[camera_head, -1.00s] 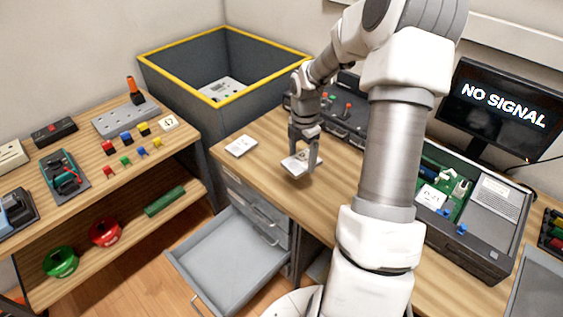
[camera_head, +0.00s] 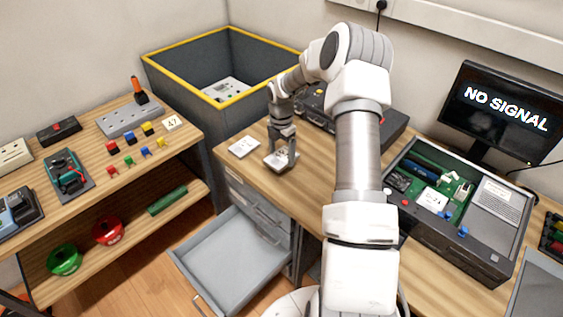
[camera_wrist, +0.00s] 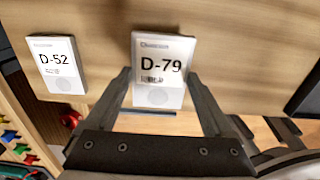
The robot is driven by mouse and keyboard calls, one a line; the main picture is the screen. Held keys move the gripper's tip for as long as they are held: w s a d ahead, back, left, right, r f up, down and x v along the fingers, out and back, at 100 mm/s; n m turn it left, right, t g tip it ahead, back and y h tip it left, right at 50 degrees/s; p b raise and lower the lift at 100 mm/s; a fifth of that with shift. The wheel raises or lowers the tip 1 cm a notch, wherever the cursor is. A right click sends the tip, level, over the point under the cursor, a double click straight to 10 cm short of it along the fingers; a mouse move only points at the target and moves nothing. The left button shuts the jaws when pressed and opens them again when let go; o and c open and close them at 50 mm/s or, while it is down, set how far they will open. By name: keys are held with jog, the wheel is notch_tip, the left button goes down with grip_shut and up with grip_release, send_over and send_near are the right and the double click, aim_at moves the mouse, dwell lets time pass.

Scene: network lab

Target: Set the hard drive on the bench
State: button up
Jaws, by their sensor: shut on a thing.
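My gripper (camera_head: 282,150) is shut on a hard drive labelled D-79 (camera_wrist: 160,62), a white-topped flat box. In the wrist view the fingers press on its two long sides. In the head view this drive (camera_head: 278,163) lies roughly level at the bench top, near the left front edge; I cannot tell whether it touches the wood. A second drive labelled D-52 (camera_wrist: 58,62) lies flat on the bench (camera_head: 315,172) to its left, with a gap between them. It also shows in the head view (camera_head: 244,147).
An open drawer (camera_head: 232,257) juts out below the bench's front edge. An open computer case (camera_head: 440,225) and a monitor (camera_head: 505,112) stand to the right. A dark bin with a yellow rim (camera_head: 170,78) is behind left. Shelves (camera_head: 90,175) with small parts stand at left.

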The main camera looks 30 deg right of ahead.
aim_at(282, 157)
jog(key=shift+f, duration=1.95)
jog(key=shift+f, duration=0.15)
jog(key=o, duration=1.3)
notch_tip(282, 157, up, 12)
jog(key=shift+r, duration=0.15)
jog(key=shift+r, duration=0.1)
